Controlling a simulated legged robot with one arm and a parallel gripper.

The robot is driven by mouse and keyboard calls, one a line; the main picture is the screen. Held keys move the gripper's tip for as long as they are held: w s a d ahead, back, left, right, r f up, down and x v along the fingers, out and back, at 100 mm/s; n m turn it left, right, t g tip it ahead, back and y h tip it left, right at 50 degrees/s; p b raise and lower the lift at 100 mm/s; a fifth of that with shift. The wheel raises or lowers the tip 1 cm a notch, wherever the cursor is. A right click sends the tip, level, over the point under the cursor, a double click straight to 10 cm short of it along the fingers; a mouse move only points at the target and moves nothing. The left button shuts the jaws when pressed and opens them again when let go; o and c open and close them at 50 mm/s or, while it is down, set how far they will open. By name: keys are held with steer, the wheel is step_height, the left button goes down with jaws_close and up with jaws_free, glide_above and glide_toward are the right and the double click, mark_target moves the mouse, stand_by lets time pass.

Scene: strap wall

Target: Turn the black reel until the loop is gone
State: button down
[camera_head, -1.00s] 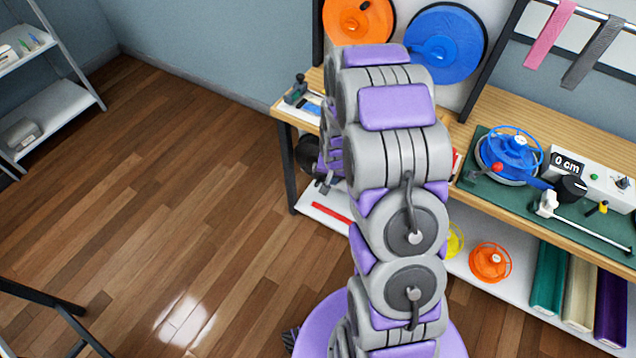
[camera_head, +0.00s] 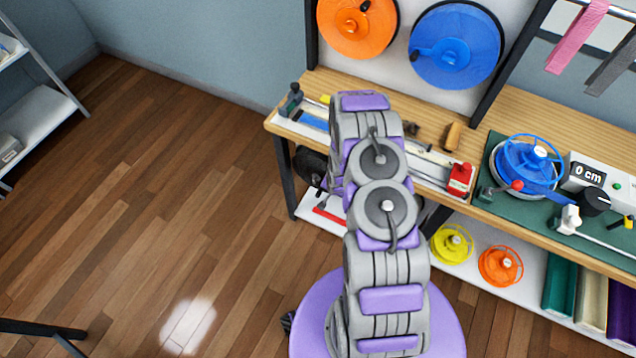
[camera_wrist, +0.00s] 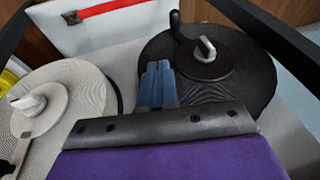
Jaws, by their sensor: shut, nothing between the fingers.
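The black reel (camera_wrist: 245,85) fills the right half of the wrist view. It has a pale grey hub knob (camera_wrist: 205,47) and a dark crank handle (camera_wrist: 175,20). In the head view a dark round shape (camera_head: 311,166), likely the same reel, shows below the bench, partly behind my arm. My gripper (camera_wrist: 158,72) has its blue fingers together and empty, in front of the reel's left part; I cannot tell if they touch it. My gripper is hidden in the head view. I can make out no loop of strap.
A white reel (camera_wrist: 62,100) is close at the left in the wrist view, with a red strip (camera_wrist: 105,8) above. Orange (camera_head: 345,30) and blue (camera_head: 470,60) reels hang above the bench (camera_head: 340,85).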

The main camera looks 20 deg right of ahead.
steer(key=b, duration=0.3)
glide_toward(320, 194)
steer(key=d+f, duration=0.3)
steer(key=w+a+f, duration=0.1)
steer(key=w+a+f+b, duration=0.1)
steer(key=shift+w+a+f, duration=0.1)
steer(key=shift+a+f, duration=0.15)
steer(key=shift+f, duration=0.1)
steer(key=shift+d+f, duration=0.1)
steer(key=shift+d, duration=0.3)
